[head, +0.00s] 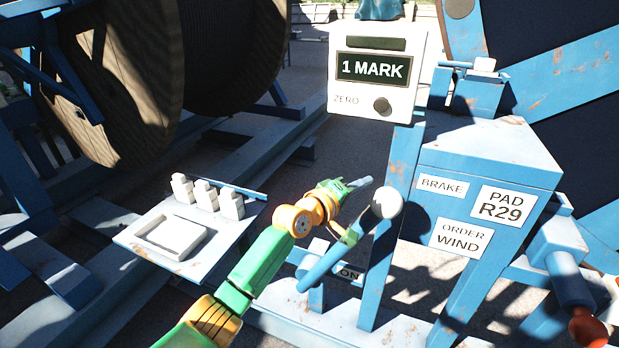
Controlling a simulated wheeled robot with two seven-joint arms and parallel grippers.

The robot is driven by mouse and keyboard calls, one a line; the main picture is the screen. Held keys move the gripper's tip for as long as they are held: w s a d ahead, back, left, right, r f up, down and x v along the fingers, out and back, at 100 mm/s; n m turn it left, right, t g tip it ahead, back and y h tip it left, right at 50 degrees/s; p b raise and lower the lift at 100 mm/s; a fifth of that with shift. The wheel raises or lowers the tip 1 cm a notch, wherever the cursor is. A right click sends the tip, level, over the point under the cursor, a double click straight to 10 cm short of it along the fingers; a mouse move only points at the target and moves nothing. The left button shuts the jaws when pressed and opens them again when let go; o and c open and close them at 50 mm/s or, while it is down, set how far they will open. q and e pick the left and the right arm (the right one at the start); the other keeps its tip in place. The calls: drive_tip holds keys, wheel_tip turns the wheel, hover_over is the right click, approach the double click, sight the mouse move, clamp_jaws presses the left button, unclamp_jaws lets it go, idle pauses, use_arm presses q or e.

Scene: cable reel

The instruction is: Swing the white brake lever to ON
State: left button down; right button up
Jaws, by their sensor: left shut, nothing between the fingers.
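The brake lever shows as a blue rod with a white round knob (386,202) at its upper right end. A BRAKE label (442,186) is on the blue stand to the right. My left gripper (356,187), on a green and orange arm, is shut and empty just left of the knob. I cannot tell whether it touches the lever. My right gripper is not in view.
A white counter box reading 1 MARK (373,68) stands above the lever on a blue post (388,225). A tray with white blocks (185,235) is at left. A large wooden reel (120,85) stands behind. A red-ended handle (588,328) is at lower right.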

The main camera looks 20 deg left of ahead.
use_arm(q)
drive_tip(key=w+a+r+v, duration=0.1)
drive_tip(key=a+v, duration=0.1)
drive_tip(key=v, duration=0.9)
drive_tip(key=s+a+f+g+y, duration=0.1)
drive_tip(key=a+f+g+y, duration=0.1)
drive_tip(key=f, duration=0.9)
drive_tip(key=a+f+g+y, duration=0.1)
drive_tip(key=f+y, duration=0.1)
drive_tip(key=f, duration=0.8)
drive_tip(key=s+a+f+m+g+y, duration=0.15)
drive_tip(key=s+f, duration=0.25)
drive_tip(key=f, duration=0.4)
drive_tip(key=s+a+f+m+g, duration=0.1)
drive_tip(key=s+f+m+g, duration=0.1)
drive_tip(key=s+f, duration=0.4)
drive_tip(key=s+f+m+g, duration=0.2)
drive_tip(key=s+f, duration=0.4)
drive_tip(key=s, duration=0.5)
drive_tip(key=s+d+f+m+g, duration=0.1)
drive_tip(key=s+f+m+g, duration=0.2)
drive_tip(key=s+f, duration=0.3)
drive_tip(key=s+f+m+g+y, duration=0.1)
drive_tip(key=s+f, duration=0.6)
drive_tip(key=s, duration=1)
drive_tip(key=shift+d+m+g+b, duration=0.2)
drive_tip(key=shift+m+g+b, duration=0.15)
drive_tip(key=shift+m+g, duration=0.6)
